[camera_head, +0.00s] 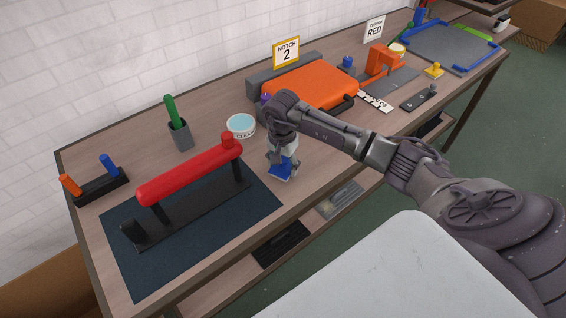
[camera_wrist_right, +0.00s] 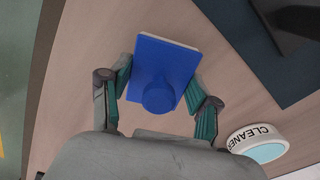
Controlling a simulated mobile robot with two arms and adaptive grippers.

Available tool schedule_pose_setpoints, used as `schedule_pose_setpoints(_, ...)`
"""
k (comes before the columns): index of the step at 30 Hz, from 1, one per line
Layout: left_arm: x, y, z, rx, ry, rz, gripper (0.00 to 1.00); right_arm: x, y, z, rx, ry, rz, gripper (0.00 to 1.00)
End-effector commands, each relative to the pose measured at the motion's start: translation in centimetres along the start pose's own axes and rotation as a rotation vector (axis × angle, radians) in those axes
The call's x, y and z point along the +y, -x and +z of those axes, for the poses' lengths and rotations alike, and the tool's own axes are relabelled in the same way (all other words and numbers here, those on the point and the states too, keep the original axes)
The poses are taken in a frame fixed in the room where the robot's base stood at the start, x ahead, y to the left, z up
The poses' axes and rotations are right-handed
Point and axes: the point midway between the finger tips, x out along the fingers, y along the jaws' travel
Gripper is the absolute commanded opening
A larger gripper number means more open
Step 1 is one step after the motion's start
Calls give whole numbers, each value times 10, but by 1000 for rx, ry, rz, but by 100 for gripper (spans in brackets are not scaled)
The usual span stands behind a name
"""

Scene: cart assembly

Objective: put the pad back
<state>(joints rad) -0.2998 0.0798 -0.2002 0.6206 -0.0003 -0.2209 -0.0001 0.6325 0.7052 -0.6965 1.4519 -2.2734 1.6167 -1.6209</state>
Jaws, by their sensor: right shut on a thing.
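The pad (camera_head: 281,173) is a blue block with a round blue knob and a pale layer along its edge. My right gripper (camera_head: 283,161) is shut on it, near the table's front edge. In the right wrist view the pad (camera_wrist_right: 172,62) sits between the two fingers of the gripper (camera_wrist_right: 160,95), knob toward the camera. I cannot tell whether the pad touches the table. The round white dish marked CLEANER (camera_head: 240,122), with pale blue inside, stands behind and left of the gripper; it also shows in the right wrist view (camera_wrist_right: 238,135). My left gripper is out of view.
A red bar (camera_head: 190,172) on a black stand rests on a dark mat (camera_head: 135,262) at left. A grey cup with a green-handled tool (camera_head: 179,133) and a small rack (camera_head: 95,186) stand behind. An orange case (camera_head: 310,84) lies right of the dish. Bare wood surrounds the gripper.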

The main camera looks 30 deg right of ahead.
Motion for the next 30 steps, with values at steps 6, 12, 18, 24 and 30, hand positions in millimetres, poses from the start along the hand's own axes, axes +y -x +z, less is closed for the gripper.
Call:
schedule_pose_setpoints(6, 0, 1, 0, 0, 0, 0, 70, 0, -3, 0, 1, 0, -2, 29)
schedule_pose_setpoints(12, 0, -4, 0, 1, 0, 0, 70, 0, -7, 0, 1, 0, -2, 63)
schedule_pose_setpoints(18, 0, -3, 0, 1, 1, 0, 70, 0, -6, 0, 1, 0, -2, 87)
schedule_pose_setpoints(24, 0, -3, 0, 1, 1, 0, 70, 0, -6, 0, 1, 0, -1, 87)
schedule_pose_setpoints(30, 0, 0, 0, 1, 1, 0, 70, -1, 4, -1, 2, 0, -4, 87)
